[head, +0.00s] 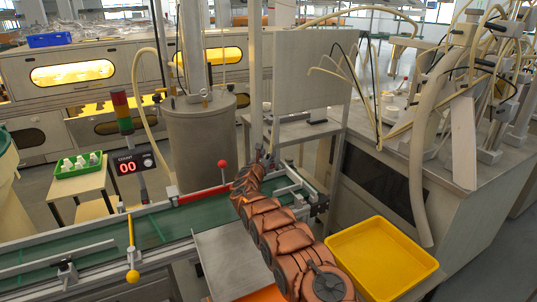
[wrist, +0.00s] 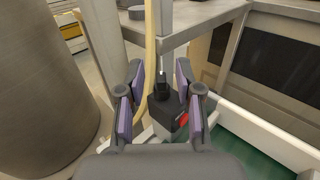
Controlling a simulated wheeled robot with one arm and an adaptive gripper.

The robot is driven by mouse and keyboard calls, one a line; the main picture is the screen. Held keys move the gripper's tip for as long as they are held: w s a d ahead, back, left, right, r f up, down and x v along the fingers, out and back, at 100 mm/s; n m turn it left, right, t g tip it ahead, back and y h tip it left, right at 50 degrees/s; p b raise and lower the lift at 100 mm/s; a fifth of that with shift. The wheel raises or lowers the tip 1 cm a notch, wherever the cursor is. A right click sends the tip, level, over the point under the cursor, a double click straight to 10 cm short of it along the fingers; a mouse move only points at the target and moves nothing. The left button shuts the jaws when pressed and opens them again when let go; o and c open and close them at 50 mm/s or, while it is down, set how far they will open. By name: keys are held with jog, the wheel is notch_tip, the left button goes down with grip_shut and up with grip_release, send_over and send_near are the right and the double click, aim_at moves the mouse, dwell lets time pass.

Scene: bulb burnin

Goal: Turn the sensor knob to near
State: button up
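In the wrist view a small dark sensor box (wrist: 172,116) with a black upright knob (wrist: 161,85) on top and a red patch on its side lies beyond my gripper (wrist: 160,76). My gripper is open, with its purple-padded fingers apart to the left and right of the knob in the picture. I see a gap on both sides of it. I cannot tell how deep the knob sits between the fingers, nor which setting it points to. In the head view my arm reaches over the conveyor, and the sensor is too small or hidden to make out.
A green conveyor (head: 165,226) runs below, with a red ball-topped lever (head: 222,165) left of my arm. A grey cylinder tank (head: 200,125) stands behind. A cream hose (wrist: 150,60) hangs close to the fingers. A yellow tray (head: 428,262) is at right.

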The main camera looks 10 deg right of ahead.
jog(key=shift+w+d+r, duration=0.1)
jog(key=shift+w+d, duration=0.1)
jog(key=shift+w, duration=0.05)
jog(key=shift+c, duration=0.3)
grip_shut()
